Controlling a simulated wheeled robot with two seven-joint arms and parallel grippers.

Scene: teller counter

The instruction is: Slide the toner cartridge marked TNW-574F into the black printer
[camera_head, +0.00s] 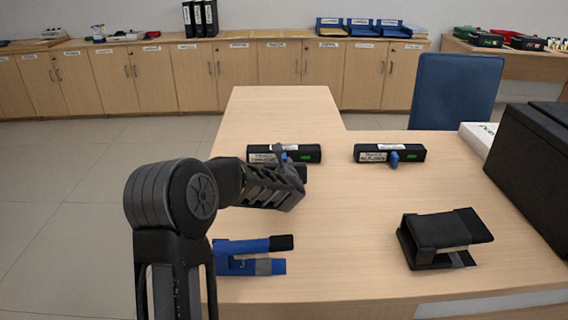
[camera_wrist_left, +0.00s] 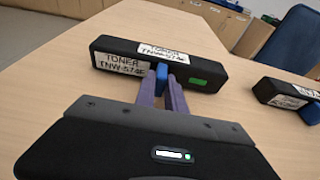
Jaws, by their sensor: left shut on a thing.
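The toner cartridge marked TNW-574F (camera_wrist_left: 120,62) is a long black block with white labels, a green patch and a blue grip tab (camera_wrist_left: 162,72). In the head view this cartridge (camera_head: 310,153) lies on the desk, partly hidden by my left arm. My left gripper (camera_wrist_left: 169,82) is shut on the blue tab; it also shows in the head view (camera_head: 287,160). A second black cartridge (camera_head: 390,152) with a blue tab lies to the right, its label too small to read surely. The black printer (camera_head: 535,170) stands at the right edge, partly cut off. My right gripper is not seen.
A blue and black tool-like object (camera_head: 250,246) lies near the desk's left front. A black desk device (camera_head: 440,238) stands at the right front. A white box (camera_head: 478,137) sits beside the printer, with a blue chair (camera_head: 455,90) behind. The desk middle is clear.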

